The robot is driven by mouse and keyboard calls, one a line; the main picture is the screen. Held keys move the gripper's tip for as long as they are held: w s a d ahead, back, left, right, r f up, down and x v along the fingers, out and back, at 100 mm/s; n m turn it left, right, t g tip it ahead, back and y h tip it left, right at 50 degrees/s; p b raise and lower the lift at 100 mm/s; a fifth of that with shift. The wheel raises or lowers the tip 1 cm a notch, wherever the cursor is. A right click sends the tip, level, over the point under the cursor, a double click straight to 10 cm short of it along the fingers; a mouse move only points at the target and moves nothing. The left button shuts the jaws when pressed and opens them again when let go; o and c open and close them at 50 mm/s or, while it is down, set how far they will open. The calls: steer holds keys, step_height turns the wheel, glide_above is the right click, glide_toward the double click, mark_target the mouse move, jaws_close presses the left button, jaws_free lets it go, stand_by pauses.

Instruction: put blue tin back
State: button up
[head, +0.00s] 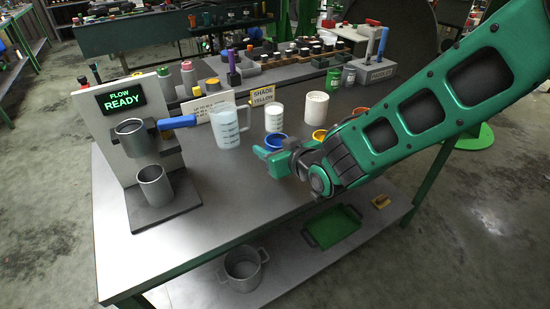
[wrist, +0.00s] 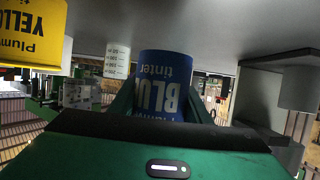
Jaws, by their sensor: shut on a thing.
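My gripper (head: 268,160) is low over the table's front middle, with its fingers on either side of the blue tin (head: 275,141). In the wrist view, which is upside down, the blue tin (wrist: 165,85) sits between the fingers with its "BLUE tinter" label facing the camera. The tin looks upright in the jaws. The gripper partly hides it in the head view, and I cannot tell whether it touches the tabletop. A yellow tin (wrist: 30,35) stands to its left in the wrist view and shows in the head view (head: 319,135), right of my gripper.
A clear measuring jug (head: 228,126), a white graduated beaker (head: 274,117) and a white cup (head: 316,108) stand behind the gripper. A "SHADE YELLOW" sign (head: 263,96) is behind them. The dispenser (head: 140,140) with a metal cup (head: 155,185) is at left.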

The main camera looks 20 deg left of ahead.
steer(key=shift+w+d+f, duration=0.2)
steer(key=shift+w+f, duration=0.15)
steer(key=shift+w, duration=0.1)
steer(key=shift+w+d+f, duration=0.15)
steer(key=shift+w+f, duration=0.15)
steer(key=shift+w, duration=0.15)
steer(key=shift+f, duration=1.95)
steer(key=o, duration=1.2)
steer(key=shift+f, duration=0.1)
steer(key=v, duration=1.2)
steer(key=shift+d, duration=0.1)
